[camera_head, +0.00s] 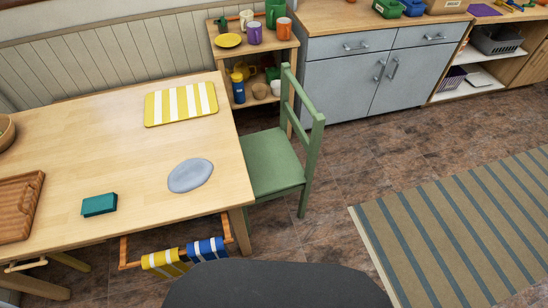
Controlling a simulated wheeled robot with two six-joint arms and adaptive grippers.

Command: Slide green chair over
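The green chair (272,164) stands at the right end of the wooden table (120,144). Its seat faces the table, with the seat's left edge close to the table's end, and its tall backrest (305,120) is on the right side. The chair is upright on the brown tiled floor. Neither of my grippers shows in the head view, and nothing touches the chair from my side.
A striped rug (460,235) lies on the right. A grey cabinet (340,80) and a small shelf (254,44) with mugs stand behind. A rail with yellow and blue cloths (186,256) hangs at the table's front. Floor right of the chair is clear.

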